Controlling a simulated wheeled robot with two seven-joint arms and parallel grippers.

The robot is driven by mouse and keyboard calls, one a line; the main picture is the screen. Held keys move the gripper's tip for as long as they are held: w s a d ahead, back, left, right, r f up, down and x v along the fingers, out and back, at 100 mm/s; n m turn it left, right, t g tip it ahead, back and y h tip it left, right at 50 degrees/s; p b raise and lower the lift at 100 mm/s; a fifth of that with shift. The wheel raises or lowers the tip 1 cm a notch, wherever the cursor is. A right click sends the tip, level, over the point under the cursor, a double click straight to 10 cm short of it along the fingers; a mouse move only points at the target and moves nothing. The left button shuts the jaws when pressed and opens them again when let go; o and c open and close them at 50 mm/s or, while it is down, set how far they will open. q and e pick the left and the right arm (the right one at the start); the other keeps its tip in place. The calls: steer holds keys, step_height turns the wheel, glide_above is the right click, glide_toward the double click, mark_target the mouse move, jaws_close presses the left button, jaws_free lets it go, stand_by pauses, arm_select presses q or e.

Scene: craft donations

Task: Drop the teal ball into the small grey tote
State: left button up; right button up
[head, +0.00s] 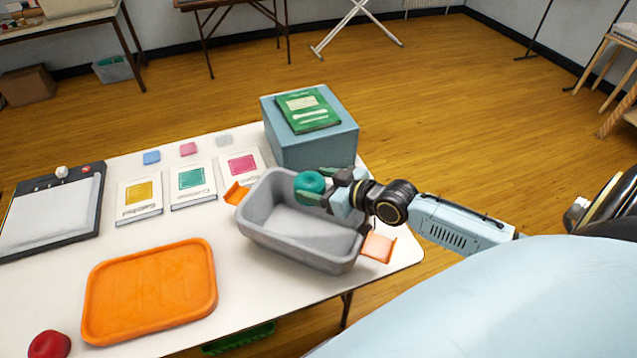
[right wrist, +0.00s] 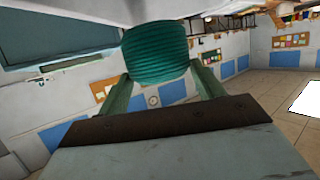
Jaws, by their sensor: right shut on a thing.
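The teal ball (head: 309,182) is a ribbed yarn ball held between the fingers of my right gripper (head: 318,187). It also shows in the right wrist view (right wrist: 156,53), between the two green fingertips. The small grey tote (head: 300,260) is an open grey bin with orange handles, on the right part of the white table. The ball is over the far right part of the tote's opening in the head view; its exact height above the rim is hard to tell. The tote's visible floor looks empty. My left gripper is not in view.
A blue box (head: 315,150) with a green book (head: 307,111) on top stands just behind the tote. An orange tray (head: 150,290), a red ball (head: 49,345), several cards and a clipboard-like board (head: 50,215) lie to the left.

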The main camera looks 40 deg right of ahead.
steer(key=shift+f, duration=0.25)
steer(key=o, duration=1)
steer(key=shift+s, duration=0.1)
steer(key=p+v, duration=0.1)
steer(key=v, duration=1.2)
steer(key=shift+s+d+r, duration=0.1)
steer(key=shift+r, duration=0.05)
